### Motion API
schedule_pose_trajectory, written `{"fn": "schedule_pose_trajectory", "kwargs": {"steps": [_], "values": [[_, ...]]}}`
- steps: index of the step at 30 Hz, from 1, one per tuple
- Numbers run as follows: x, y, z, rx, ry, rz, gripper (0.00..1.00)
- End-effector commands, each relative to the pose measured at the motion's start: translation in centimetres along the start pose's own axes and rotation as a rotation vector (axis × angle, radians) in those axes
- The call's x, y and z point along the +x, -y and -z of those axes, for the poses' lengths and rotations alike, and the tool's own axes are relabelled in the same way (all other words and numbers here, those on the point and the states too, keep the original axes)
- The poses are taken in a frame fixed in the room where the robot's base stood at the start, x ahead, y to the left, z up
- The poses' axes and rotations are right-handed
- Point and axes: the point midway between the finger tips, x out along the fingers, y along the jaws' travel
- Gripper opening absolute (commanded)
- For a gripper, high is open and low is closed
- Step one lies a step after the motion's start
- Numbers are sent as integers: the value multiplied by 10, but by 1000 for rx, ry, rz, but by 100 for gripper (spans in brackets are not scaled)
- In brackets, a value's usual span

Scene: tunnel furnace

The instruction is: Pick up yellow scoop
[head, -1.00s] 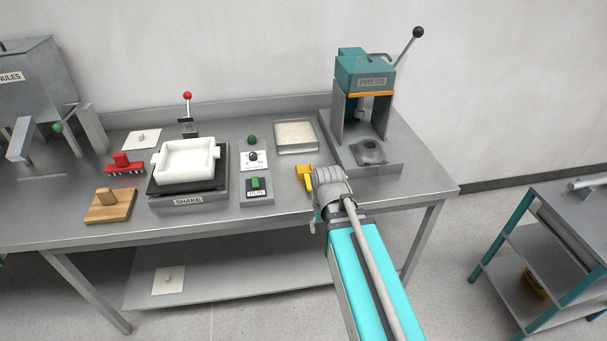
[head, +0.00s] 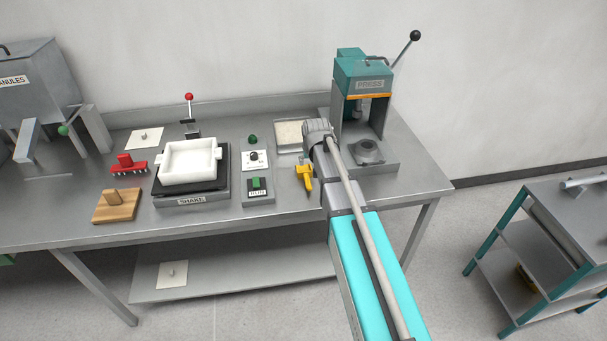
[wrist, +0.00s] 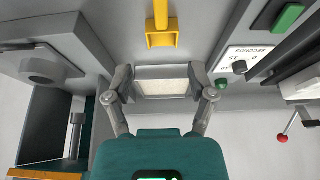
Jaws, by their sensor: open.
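The yellow scoop (head: 303,178) lies on the steel bench, just left of my arm in the head view. In the wrist view the scoop (wrist: 162,35) is at the top centre, its handle running up out of the picture. My gripper (wrist: 161,74) is open and empty, its two fingers spread, with the scoop ahead of the fingertips and apart from them. In the head view my arm hides the gripper's fingers.
A shallow tray (head: 290,150) stands behind the scoop and shows between my fingers in the wrist view. The teal press (head: 364,75) stands close on the right. A control panel with a green switch (head: 256,183) is to the left, beside the white mould (head: 188,161).

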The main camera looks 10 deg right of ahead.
Motion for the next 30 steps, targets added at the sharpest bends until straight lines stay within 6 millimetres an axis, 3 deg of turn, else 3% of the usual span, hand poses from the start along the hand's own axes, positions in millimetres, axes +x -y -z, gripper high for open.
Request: {"fn": "schedule_pose_trajectory", "kwargs": {"steps": [8,30], "values": [[9,1,-1,-1,1,0,71],[69,2,-2,-2,1,1,71]]}}
